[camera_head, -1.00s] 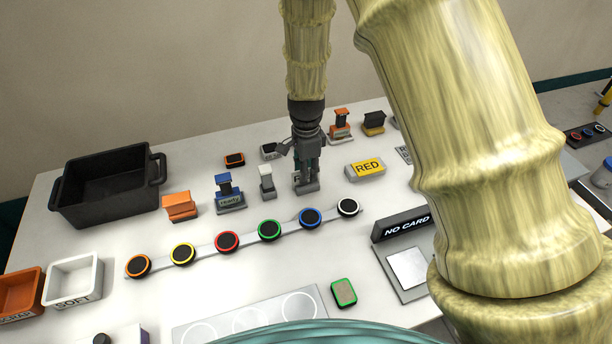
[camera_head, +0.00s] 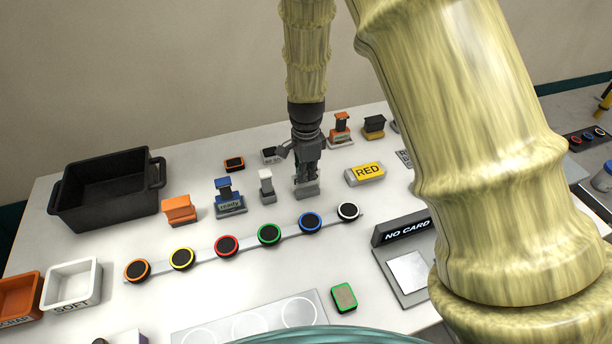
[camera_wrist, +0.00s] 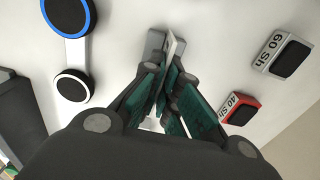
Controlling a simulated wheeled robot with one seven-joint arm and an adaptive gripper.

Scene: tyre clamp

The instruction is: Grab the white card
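The white card (camera_wrist: 175,44) shows in the wrist view as a thin pale edge between my fingertips. It is at a small grey stand (camera_wrist: 155,40), also seen on the table in the head view (camera_head: 307,190). My gripper (camera_wrist: 167,70) points down over the stand, and its teal-padded fingers converge on the card. It appears shut on the card. In the head view my gripper (camera_head: 307,172) hides most of the card. I cannot tell whether the card's lower edge still sits in the stand.
A grey block with a white top (camera_head: 266,186) stands close left of my gripper. A yellow RED block (camera_head: 365,174) is to the right. A strip of coloured round pads (camera_head: 269,234) runs in front. A NO CARD reader (camera_head: 403,231) stands at right, and a black bin (camera_head: 107,190) at left.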

